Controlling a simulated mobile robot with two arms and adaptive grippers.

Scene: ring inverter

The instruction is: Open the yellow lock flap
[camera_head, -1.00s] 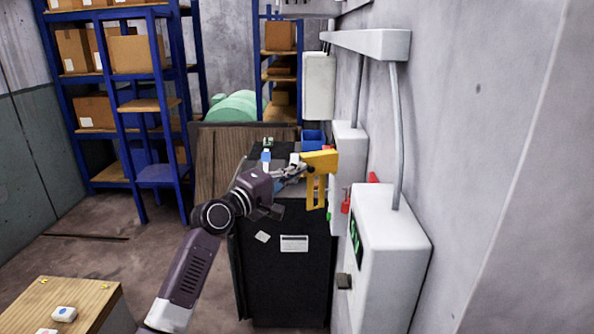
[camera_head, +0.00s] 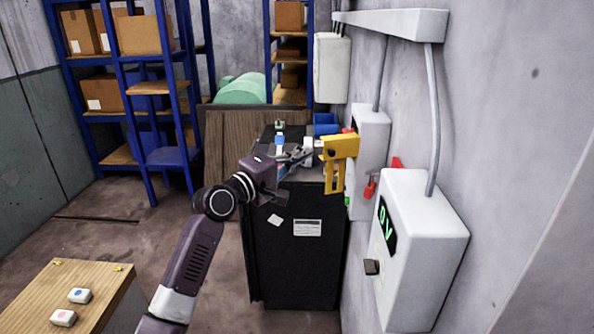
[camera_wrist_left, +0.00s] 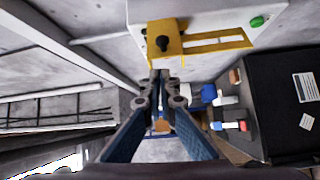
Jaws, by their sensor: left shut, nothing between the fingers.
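The yellow lock flap (camera_head: 341,147) is on the front of a white wall box (camera_head: 371,135), with a slotted yellow plate (camera_head: 335,178) below it. In the left wrist view the flap (camera_wrist_left: 166,33) shows a black knob, and the slotted plate (camera_wrist_left: 222,41) extends to the right. My left gripper (camera_head: 311,150) is just left of the flap in the head view. In the wrist view its fingers (camera_wrist_left: 160,75) are together and empty, with tips close to the flap's edge. I cannot tell whether they touch. My right gripper is not in view.
A nearer white box (camera_head: 425,235) with a green display juts from the right wall. A red handle (camera_head: 370,189) is beside the yellow plate. A black cabinet (camera_head: 300,262) stands below my gripper. A wooden block (camera_head: 90,285) with two buttons is at the lower left.

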